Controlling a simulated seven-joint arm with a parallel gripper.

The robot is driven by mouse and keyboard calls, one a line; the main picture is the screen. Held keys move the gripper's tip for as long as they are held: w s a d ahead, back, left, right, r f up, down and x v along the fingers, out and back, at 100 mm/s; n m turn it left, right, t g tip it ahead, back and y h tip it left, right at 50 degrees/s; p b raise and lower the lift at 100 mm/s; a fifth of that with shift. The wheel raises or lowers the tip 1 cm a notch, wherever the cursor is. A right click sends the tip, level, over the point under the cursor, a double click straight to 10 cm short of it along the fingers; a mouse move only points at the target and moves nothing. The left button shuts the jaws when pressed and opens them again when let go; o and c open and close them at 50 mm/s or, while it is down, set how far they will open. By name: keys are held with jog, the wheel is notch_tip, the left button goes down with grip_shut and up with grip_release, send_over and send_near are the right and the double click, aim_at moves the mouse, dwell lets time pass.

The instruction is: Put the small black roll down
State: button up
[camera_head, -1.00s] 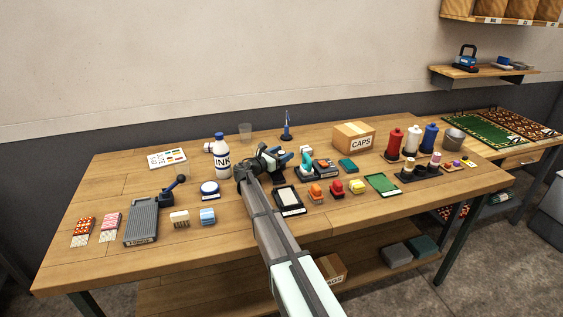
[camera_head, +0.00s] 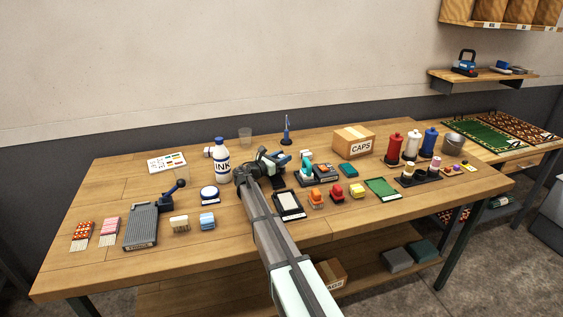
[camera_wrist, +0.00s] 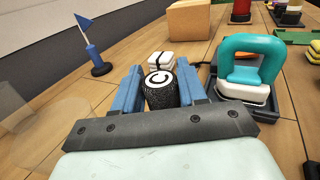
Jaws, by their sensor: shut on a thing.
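The small black roll (camera_wrist: 160,95) shows in the wrist view, with a textured black side and a white top bearing a black curved mark. My gripper (camera_wrist: 160,82) is shut on it, with one blue finger on each side. The roll looks upright. I cannot tell whether its underside touches the table. In the head view my gripper (camera_head: 275,159) is low over the middle of the wooden table (camera_head: 110,185), right of the ink bottle (camera_head: 221,158). The roll cannot be made out clearly there behind my arm.
A teal-handled tool (camera_wrist: 250,70) stands close on the right in the wrist view. A white block with a dark band (camera_wrist: 160,60) lies just beyond the roll. A blue flag stand (camera_wrist: 95,55) is at the left. A framed pad (camera_head: 289,205) lies in front. Table between flag and roll is clear.

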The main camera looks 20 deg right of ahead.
notch_tip(320, 180, up, 9)
jog(key=shift+f, duration=0.1)
jog(key=shift+w+d+r, duration=0.15)
jog(key=shift+w+r, duration=0.1)
jog(key=shift+w, duration=0.05)
jog(key=w+d+n+t+y, duration=1.15)
jog(key=w+d+y, duration=0.55)
jog(key=w+d, duration=0.55)
jog(key=shift+w+a+f+n+g+y, duration=0.15)
jog(key=shift+a+f+n+g, duration=0.15)
jog(key=shift+f, duration=1.25)
jog(key=shift+w+a+f+n+g+y, duration=0.1)
jog(key=shift+w+a+f+n+g, duration=0.25)
jog(key=shift+f, duration=1.2)
jog(key=shift+a+f+n+g+y, duration=0.15)
jog(key=shift+f+n, duration=0.25)
jog(key=shift+f, duration=1.15)
jog(key=shift+f, duration=0.15)
jog(key=o, duration=1.1)
